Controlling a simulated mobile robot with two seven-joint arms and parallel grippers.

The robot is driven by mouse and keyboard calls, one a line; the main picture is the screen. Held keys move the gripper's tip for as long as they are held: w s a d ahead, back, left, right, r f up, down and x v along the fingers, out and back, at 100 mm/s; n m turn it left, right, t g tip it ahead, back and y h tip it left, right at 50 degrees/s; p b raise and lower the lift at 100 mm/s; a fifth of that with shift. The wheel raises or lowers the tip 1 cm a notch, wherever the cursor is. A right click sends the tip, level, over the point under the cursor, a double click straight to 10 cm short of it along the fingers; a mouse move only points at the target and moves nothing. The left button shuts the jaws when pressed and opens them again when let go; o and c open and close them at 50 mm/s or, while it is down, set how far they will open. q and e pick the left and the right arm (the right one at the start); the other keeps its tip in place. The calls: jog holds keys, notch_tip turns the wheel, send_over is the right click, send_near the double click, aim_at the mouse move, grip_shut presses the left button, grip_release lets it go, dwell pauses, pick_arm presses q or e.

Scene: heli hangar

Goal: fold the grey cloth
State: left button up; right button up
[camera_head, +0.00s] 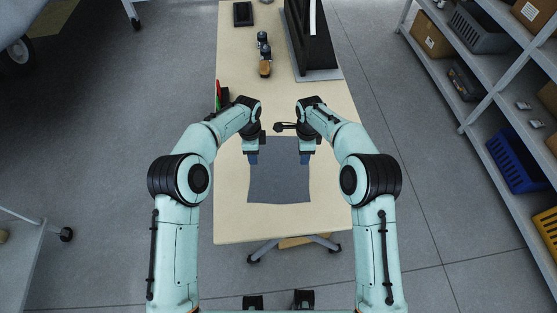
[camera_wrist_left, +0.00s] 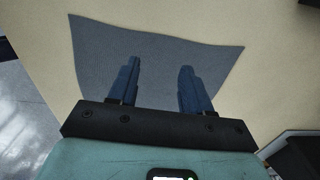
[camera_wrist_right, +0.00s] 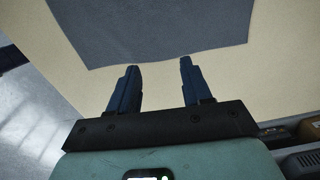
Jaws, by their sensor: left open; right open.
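The grey cloth (camera_head: 279,180) lies flat and spread out on the pale table, with slightly wavy edges. It also shows in the left wrist view (camera_wrist_left: 150,50) and the right wrist view (camera_wrist_right: 150,30). My left gripper (camera_head: 252,158) is open and empty over the cloth's far left part; in its wrist view the fingers (camera_wrist_left: 160,75) overlap the cloth. My right gripper (camera_head: 305,158) is open and empty at the cloth's far right part; in its wrist view the fingertips (camera_wrist_right: 158,68) appear just short of a cloth edge. I cannot tell whether either gripper touches the cloth.
A brown-orange object (camera_head: 265,69) and a large black screen-like object (camera_head: 310,40) are farther back. A shelf with a blue crate (camera_head: 515,160) stands right.

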aim_at(255, 168)
pick_arm(q)
notch_tip(255, 168, down, 7)
jog(key=shift+r, duration=0.15)
pick_arm(e)
notch_tip(255, 168, down, 7)
jog(key=shift+r, duration=0.2)
pick_arm(q)
jog(key=shift+s+f, duration=0.15)
jog(key=shift+f, duration=0.05)
pick_arm(e)
jog(key=shift+s+f, duration=0.1)
jog(key=shift+f, duration=0.1)
pick_arm(q)
grip_shut()
pick_arm(e)
grip_shut()
